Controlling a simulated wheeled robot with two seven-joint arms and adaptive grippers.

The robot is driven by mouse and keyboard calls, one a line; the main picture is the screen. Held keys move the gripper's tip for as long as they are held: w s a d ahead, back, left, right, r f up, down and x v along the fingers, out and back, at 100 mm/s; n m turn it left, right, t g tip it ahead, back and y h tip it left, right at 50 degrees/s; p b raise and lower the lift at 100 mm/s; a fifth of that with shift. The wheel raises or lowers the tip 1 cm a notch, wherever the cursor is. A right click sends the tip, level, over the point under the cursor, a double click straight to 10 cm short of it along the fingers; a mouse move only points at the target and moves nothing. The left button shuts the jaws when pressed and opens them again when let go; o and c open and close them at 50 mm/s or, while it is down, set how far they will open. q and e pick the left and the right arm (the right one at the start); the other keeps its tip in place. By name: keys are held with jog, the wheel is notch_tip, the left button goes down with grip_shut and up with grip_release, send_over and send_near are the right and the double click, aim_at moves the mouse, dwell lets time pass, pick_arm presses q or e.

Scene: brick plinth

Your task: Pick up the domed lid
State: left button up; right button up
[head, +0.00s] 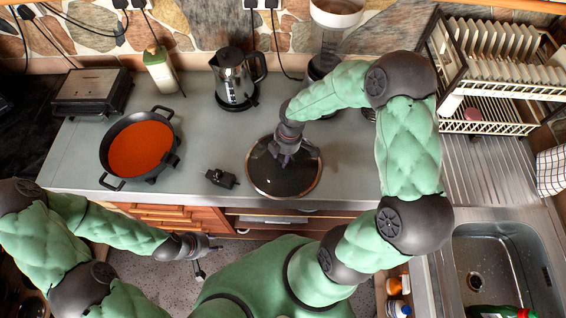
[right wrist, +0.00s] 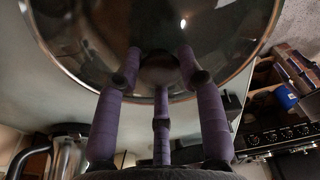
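The domed lid (head: 270,181) is dark glass with a metal rim and lies over the counter near its front edge. My right gripper (head: 287,157) points down at its middle. In the right wrist view the lid (right wrist: 80,35) fills the top, and the purple fingers of my right gripper (right wrist: 160,65) stand close around its round dark knob (right wrist: 159,70), bent inward and seemingly touching it. I cannot tell any gap under the lid. My left gripper (head: 203,247) is low at the left, in front of the counter and away from the lid; its fingers are too small to judge.
A black pot (head: 108,148) of red-orange soup stands left on the counter (head: 215,140). A small black object (head: 222,178) lies between pot and lid. A kettle (head: 235,83) stands behind. A dish rack (head: 500,85) and sink (head: 500,270) are at the right.

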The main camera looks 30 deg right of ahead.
aim_at(282, 157)
grip_shut()
jog(key=shift+w+r, duration=0.15)
jog(key=shift+r, duration=0.4)
notch_tip(282, 157, up, 3)
jog(key=shift+f, duration=0.2)
jog(key=s+a+r+p, duration=0.1)
jog(key=s+a+r, duration=0.2)
jog(key=s, duration=0.3)
jog(key=s+a+r+p, duration=0.1)
jog(key=s+a+r, duration=0.2)
jog(key=s+r, duration=0.3)
jog(key=shift+s+a+r, duration=0.2)
jog(key=shift+s+a, duration=0.05)
jog(key=shift+s, duration=0.05)
